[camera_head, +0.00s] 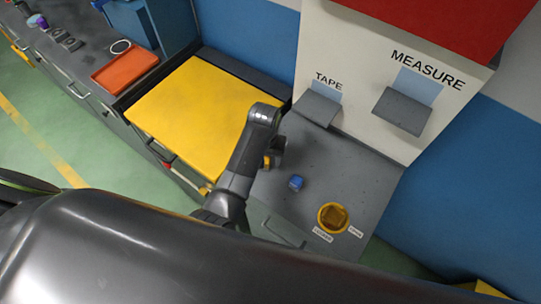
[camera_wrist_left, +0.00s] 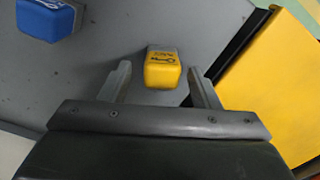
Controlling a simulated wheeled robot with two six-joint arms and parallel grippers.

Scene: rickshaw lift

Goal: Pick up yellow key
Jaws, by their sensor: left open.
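The yellow key (camera_wrist_left: 163,71) is a small yellow block with a dark key mark on its top. In the left wrist view it lies on the grey surface between the tips of my left gripper's fingers (camera_wrist_left: 160,92), with a gap on each side. The gripper is open and empty. In the head view my left gripper (camera_head: 275,155) hangs over the grey worktop (camera_head: 330,165), and only a small piece of the yellow key (camera_head: 267,162) shows beside it. My right gripper is not in view.
A blue block (camera_head: 296,183) sits nearby; it also shows in the left wrist view (camera_wrist_left: 47,18). A round yellow dial (camera_head: 333,217) is near the worktop's front. A yellow panel (camera_head: 195,110) adjoins on the left. The white stand (camera_head: 345,60) with two grey ledges rises behind.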

